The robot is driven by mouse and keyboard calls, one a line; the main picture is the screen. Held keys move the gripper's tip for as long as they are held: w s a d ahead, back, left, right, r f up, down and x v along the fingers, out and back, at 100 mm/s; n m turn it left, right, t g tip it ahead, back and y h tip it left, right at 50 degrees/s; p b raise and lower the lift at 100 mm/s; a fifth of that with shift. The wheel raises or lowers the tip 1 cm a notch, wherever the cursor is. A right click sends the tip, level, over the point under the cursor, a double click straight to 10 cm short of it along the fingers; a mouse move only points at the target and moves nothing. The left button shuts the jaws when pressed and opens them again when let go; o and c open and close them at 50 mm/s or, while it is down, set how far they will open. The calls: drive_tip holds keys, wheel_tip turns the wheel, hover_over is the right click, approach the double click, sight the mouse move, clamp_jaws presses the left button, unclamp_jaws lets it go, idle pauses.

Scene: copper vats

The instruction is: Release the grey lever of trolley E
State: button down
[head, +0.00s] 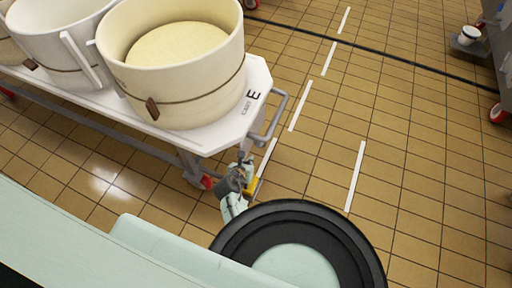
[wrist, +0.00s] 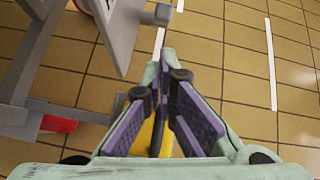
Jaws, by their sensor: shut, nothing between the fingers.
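Trolley E (head: 221,135) stands at the left of the head view, with a black E on its white top. My gripper (head: 240,176) is low beside the trolley's near right corner, below the top and close to a red-wheeled caster (head: 206,182). In the wrist view my gripper (wrist: 168,62) has its fingertips together and empty. A light grey panel with a rounded grey knob (wrist: 158,15) shows just beyond and left of the fingertips, apart from them. I cannot tell for sure whether this is the grey lever. A yellow part (wrist: 145,138) lies below the fingers, partly hidden by them.
Large cream vats (head: 190,80) stand on the trolley. A grey handle rail (head: 272,122) juts from its right end. The tiled floor (head: 400,150) to the right, with white dashes, is clear. Another red-wheeled cart (head: 497,113) stands at the far right.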

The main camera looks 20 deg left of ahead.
sight(260, 144)
drive_tip(key=shift+s, duration=0.1)
drive_tip(key=b+x, duration=0.1)
drive_tip(key=x, duration=0.9)
drive_tip(key=shift+r, duration=0.15)
drive_tip(key=shift+w+r+p, duration=0.55)
drive_tip(key=shift+r+p, duration=0.05)
drive_tip(key=shift+p, duration=0.3)
drive_tip(key=shift+r, duration=0.1)
